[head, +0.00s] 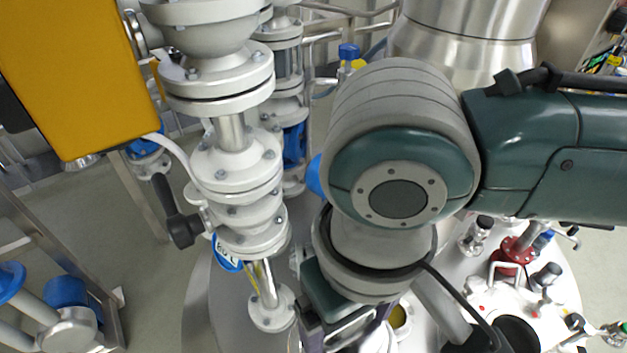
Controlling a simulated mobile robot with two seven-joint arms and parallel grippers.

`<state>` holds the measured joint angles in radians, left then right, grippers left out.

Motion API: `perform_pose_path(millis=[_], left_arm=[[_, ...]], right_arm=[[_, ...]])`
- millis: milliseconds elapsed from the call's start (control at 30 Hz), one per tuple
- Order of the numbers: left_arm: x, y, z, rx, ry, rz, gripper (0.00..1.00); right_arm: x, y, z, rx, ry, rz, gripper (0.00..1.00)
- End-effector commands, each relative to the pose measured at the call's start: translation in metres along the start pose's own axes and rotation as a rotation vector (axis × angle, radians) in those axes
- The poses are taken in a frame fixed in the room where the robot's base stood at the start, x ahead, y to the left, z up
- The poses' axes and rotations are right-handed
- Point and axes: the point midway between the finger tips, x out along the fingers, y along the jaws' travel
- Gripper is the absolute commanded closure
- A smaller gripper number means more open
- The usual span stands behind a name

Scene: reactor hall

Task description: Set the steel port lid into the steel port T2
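My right arm comes in from the right and fills the middle of the head view. Its wrist points down, and part of my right gripper (342,318) shows at the bottom edge. Its fingertips are hidden or cut off, so I cannot tell whether it is open or holds anything. My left gripper is not in view. I cannot make out the steel port lid. No port can be read as T2. The steel vessel top (228,318) shows below, with its middle largely hidden by my arm. A port with a yellowish inside (400,318) is partly visible beside my wrist.
A tall white flanged valve stack (236,165) with a black handle (178,212) stands left of my wrist. An orange box (75,75) is at upper left. A red flanged fitting (515,252) and a white unit with a dark opening (490,300) stand at lower right.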

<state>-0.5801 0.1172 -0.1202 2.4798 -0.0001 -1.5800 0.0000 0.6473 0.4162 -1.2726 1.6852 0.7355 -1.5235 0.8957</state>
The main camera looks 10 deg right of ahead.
Motion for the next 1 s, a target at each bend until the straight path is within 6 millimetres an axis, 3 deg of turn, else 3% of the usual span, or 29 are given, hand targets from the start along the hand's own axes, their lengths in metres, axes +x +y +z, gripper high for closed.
perform_pose_path(millis=[1000], left_arm=[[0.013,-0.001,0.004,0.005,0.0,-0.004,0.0]], right_arm=[[0.032,0.0,0.0,0.001,0.001,0.0,0.92]])
